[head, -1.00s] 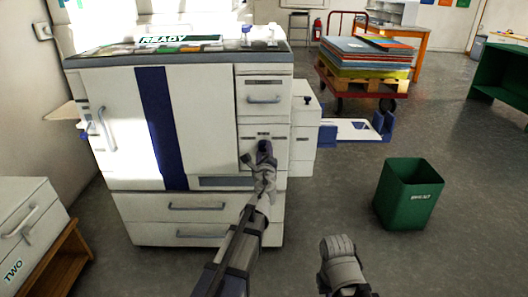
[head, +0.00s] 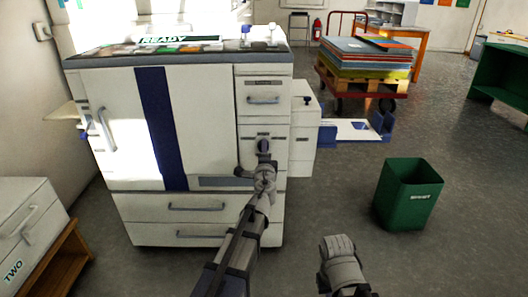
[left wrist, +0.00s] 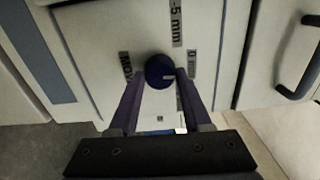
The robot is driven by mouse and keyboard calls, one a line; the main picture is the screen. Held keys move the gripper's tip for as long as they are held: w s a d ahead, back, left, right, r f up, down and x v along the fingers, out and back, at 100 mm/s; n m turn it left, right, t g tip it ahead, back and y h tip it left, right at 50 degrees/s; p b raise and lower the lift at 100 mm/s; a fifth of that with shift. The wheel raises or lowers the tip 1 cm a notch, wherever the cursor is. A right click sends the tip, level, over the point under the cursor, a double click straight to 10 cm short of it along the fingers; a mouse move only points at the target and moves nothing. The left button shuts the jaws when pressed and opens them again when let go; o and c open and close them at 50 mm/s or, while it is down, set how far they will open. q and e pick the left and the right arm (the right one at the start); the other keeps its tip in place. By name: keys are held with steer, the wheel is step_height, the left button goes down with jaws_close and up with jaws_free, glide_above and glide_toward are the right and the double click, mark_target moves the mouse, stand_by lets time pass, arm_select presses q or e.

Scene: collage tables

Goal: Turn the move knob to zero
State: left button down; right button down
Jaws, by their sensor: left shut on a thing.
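The move knob (left wrist: 159,70) is a dark blue round knob with a short pale mark on its right side. It sits on the white front panel of the machine; a "MOVE" label (left wrist: 125,66) is left of it, a "-5 mm" label (left wrist: 176,22) above and a "0" label (left wrist: 191,63) to the right. My left gripper (left wrist: 160,76) is shut on the knob, one finger at each side. In the head view the knob (head: 263,145) shows just beyond my left gripper (head: 264,160).
The white machine (head: 115,125) has drawers with handles below and right of the knob. A green bin (head: 407,195) stands on the floor at right. A loaded pallet cart (head: 365,62) is behind. The floor between machine and bin is clear.

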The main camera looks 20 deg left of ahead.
stand_by(0.3)
arm_select(q)
steer(key=shift+c, duration=1.8)
jaws_free()
steer(key=shift+s, duration=0.15)
steer(key=v, duration=0.7)
steer(key=shift+s, duration=0.3)
steer(key=shift+d, duration=0.1)
